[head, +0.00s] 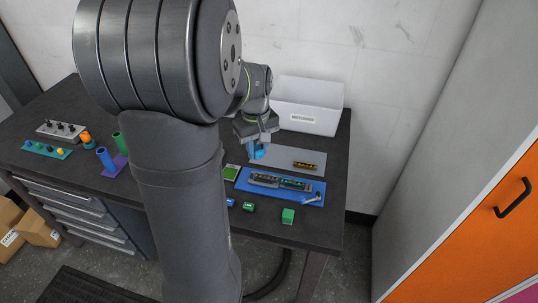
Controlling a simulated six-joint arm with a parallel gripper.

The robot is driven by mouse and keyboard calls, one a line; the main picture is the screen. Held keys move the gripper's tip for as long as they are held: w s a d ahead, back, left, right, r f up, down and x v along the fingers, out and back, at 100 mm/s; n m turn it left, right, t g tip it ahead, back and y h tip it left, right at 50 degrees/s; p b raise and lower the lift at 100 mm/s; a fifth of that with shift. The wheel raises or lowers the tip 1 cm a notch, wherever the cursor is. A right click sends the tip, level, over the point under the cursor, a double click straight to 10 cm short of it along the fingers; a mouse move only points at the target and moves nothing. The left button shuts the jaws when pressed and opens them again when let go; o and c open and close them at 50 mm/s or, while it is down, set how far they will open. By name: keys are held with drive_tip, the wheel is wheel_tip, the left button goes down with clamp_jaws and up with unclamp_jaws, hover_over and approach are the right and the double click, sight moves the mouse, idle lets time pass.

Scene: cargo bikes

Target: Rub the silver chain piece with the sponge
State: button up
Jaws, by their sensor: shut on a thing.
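My gripper (257,145) is over the left end of a grey mat and points down. It is shut on a small blue thing (258,153), which looks like the sponge; the fingers and its edges are hard to tell apart. It is at or just above the mat. On a blue tray (250,188) in front lie a dark silver-grey chain piece (264,180) on the left and a teal-marked one (295,184) on the right. A black piece with orange marks (305,165) lies on the grey mat (285,155). I cannot tell for sure which is the silver chain piece.
A white labelled bin (308,105) stands behind the mat. A green pad (231,172) lies left of the tray. Blue (105,158) and green tubes stand farther left. My arm hides the table's middle.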

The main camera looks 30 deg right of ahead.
sight(257, 174)
drive_tip(key=shift+w+f, duration=0.25)
drive_tip(key=shift+s+f, duration=0.1)
drive_tip(key=shift+f, duration=3.1)
drive_tip(key=shift+s+d+f, duration=0.6)
drive_tip(key=shift+c, duration=0.3)
drive_tip(key=shift+s+d+r, duration=0.1)
drive_tip(key=shift+s+d, duration=0.65)
drive_tip(key=shift+d, duration=0.05)
drive_tip(key=shift+s+d, duration=0.3)
drive_tip(key=shift+s, duration=0.05)
drive_tip(key=shift+s+d, duration=0.2)
drive_tip(key=shift+d, duration=0.05)
drive_tip(key=shift+w+a, duration=1.95)
drive_tip(key=shift+a, duration=0.05)
drive_tip(key=shift+r, duration=4)
